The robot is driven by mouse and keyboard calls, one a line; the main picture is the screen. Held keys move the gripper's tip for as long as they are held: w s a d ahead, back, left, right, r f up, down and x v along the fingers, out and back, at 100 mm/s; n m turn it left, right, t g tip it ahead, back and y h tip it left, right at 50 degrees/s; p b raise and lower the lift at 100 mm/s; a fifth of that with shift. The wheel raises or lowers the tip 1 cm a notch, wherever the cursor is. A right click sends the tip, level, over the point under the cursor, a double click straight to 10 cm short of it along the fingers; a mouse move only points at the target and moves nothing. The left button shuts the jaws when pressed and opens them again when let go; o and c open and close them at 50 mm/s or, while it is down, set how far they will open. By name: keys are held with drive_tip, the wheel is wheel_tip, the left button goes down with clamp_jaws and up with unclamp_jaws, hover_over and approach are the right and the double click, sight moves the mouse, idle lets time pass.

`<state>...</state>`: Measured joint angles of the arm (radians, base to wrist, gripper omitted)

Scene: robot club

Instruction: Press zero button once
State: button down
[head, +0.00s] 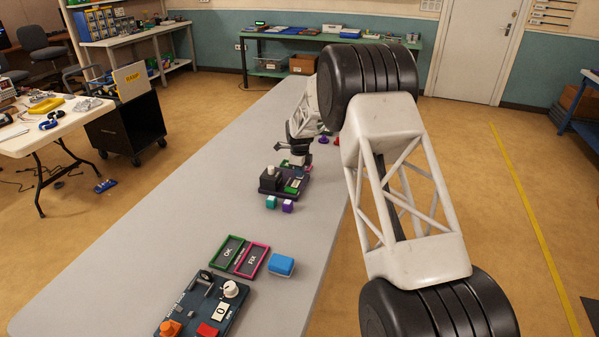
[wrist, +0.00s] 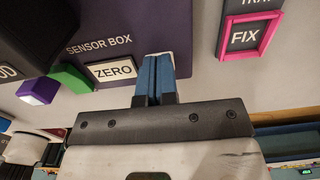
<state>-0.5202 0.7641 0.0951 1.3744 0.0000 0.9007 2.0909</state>
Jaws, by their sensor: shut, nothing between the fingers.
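The dark purple sensor box (head: 268,184) stands on the long grey table in the head view. In the wrist view the sensor box (wrist: 120,28) carries its name and a white ZERO label (wrist: 113,71). My gripper (head: 299,158) is at the far side of the box in the head view. In the wrist view my gripper (wrist: 158,62) has its blue fingers together, with nothing between them. The fingertips are over the box face, just right of the ZERO label. A pale edge shows around the tips; the fingers hide most of what is there, and contact cannot be told.
A pink-framed FIX tray (wrist: 249,34) lies right of the box in the wrist view. A blue-grey board (head: 190,312) and a blue block (head: 281,265) are nearer. The table's left side is clear.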

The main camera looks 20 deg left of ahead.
drive_tip(key=shift+s+d+f, duration=0.15)
drive_tip(key=shift+s+f, duration=0.15)
drive_tip(key=shift+f, duration=0.2)
wheel_tip(320, 180, up, 15)
drive_tip(key=shift+w, duration=0.3)
idle(0.4)
